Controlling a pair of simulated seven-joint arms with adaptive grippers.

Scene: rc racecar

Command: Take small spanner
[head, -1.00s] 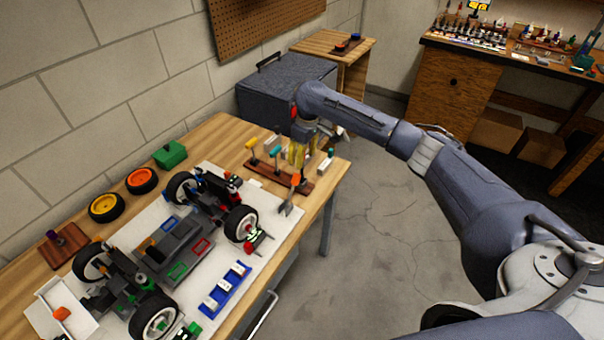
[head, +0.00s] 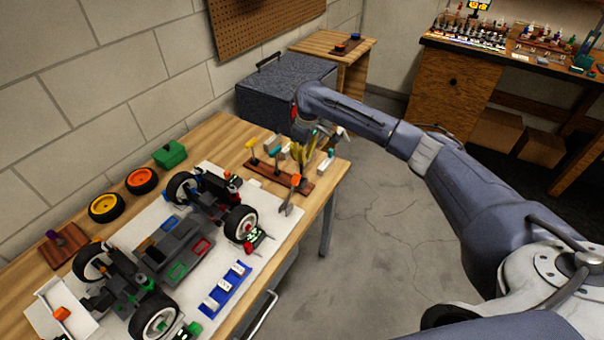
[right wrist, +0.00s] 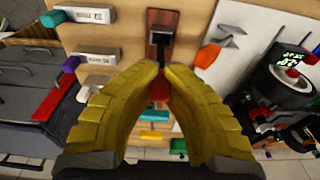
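A brown tool rack (head: 268,178) stands near the table's right end. My right gripper (head: 304,160) is over its far part, its yellow fingers pointing down and drawn together at the tips. In the right wrist view the fingertips (right wrist: 161,68) close around a red-handled tool (right wrist: 160,90), whose dark and grey head (right wrist: 160,38) shows beyond them over the rack. The fingers hide part of it. I cannot tell for certain that it is the small spanner. My left gripper is not in view.
The car (head: 180,250) and a blue tray (head: 225,290) are to the left on a white mat. Floor right of the table is clear.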

